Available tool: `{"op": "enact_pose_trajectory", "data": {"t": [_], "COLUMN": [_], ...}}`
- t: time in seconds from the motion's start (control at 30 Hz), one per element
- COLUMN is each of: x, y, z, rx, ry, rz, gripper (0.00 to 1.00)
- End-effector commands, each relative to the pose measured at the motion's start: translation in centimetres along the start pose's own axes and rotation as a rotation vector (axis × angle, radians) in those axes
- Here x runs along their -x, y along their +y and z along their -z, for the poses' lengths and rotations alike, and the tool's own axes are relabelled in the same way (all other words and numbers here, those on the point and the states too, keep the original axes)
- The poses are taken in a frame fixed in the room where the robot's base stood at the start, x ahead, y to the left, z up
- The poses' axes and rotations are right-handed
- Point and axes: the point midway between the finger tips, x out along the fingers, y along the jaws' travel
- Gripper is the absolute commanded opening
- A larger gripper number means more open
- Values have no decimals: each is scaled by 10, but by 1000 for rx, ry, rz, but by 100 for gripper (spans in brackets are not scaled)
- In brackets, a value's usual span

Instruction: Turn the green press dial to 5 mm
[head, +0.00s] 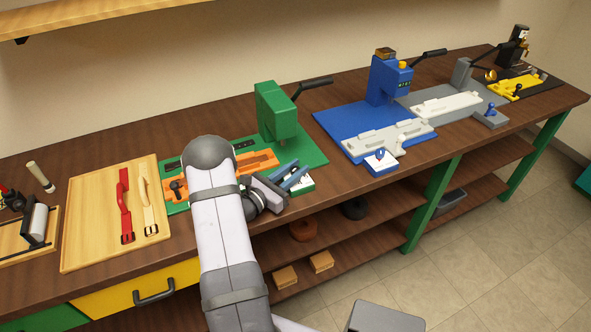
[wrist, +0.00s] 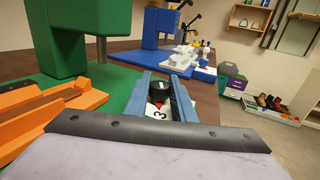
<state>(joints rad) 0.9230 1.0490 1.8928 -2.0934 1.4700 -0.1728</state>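The green press (head: 275,115) stands on its green base near the middle of the bench. Its dial (wrist: 160,92) is a black round knob at the base's front right corner, on a white plate (wrist: 158,112). A "3" and a red mark show on the plate in the wrist view. My gripper (head: 293,176) reaches in from the left at the front of the press. Its blue fingers, also in the wrist view (wrist: 161,82), lie on either side of the knob. The knob fills most of the space between them; whether they touch it is unclear. The head view hides the knob behind the fingers.
An orange fixture (head: 254,161) lies on the green base, left of my gripper. The blue press (head: 388,78) and its white dial plate (head: 381,163) stand to the right. A wooden board with red and cream straps (head: 124,205) lies left. The bench's front edge is close below my gripper.

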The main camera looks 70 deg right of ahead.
Motion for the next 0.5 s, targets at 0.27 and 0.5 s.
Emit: {"op": "enact_pose_trajectory", "data": {"t": [0.27,0.5], "x": [-1,-2], "y": [-1,-2], "z": [0,0], "rx": [3,4], "ry": [-2,-3], "rz": [-33,-176], "gripper": [1,1]}}
